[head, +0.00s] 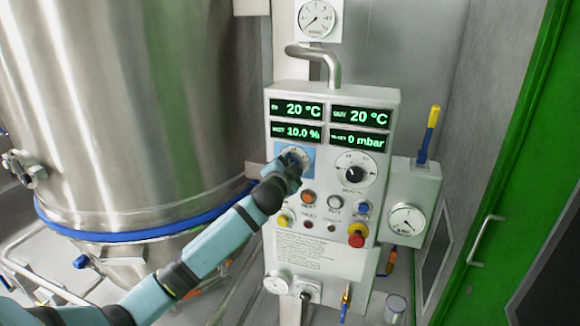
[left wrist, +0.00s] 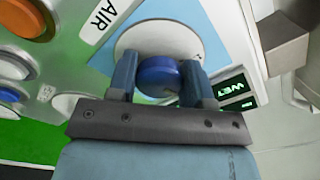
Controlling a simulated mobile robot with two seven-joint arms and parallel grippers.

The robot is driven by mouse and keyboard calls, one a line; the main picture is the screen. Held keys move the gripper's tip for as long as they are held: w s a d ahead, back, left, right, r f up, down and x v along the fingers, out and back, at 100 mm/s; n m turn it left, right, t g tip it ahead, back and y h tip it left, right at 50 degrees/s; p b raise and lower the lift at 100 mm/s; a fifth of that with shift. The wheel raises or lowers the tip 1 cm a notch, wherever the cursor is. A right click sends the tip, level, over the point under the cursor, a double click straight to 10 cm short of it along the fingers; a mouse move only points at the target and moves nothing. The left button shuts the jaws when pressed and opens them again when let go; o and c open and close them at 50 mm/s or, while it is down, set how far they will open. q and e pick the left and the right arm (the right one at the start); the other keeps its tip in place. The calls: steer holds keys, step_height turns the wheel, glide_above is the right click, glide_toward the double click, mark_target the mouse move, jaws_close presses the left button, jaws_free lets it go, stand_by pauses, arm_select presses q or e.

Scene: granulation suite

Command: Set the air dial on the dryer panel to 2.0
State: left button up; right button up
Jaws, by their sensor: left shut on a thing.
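The dryer panel (head: 325,240) is a white box with green-lit displays in the head view. The air dial (head: 294,156) is at its upper left, on a blue square, partly covered by my left gripper (head: 290,166). In the left wrist view the air dial's blue knob (left wrist: 158,75) sits on a white disc beside an AIR label (left wrist: 103,17). My left gripper (left wrist: 160,80) has one finger on each side of the knob and is shut on it. The knob's pointer and most of the scale are hidden, so the setting cannot be read. My right gripper is not in view.
A second dial (head: 354,172) with a black knob is just right of the air dial. Buttons and a red emergency stop (head: 357,235) lie below. A large steel vessel (head: 130,110) stands left, a green door frame (head: 510,150) right. A gauge box (head: 410,210) adjoins the panel.

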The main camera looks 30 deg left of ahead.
arm_select(q)
steer(key=shift+m, duration=1)
steer(key=shift+r, duration=0.1)
steer(key=o, duration=0.9)
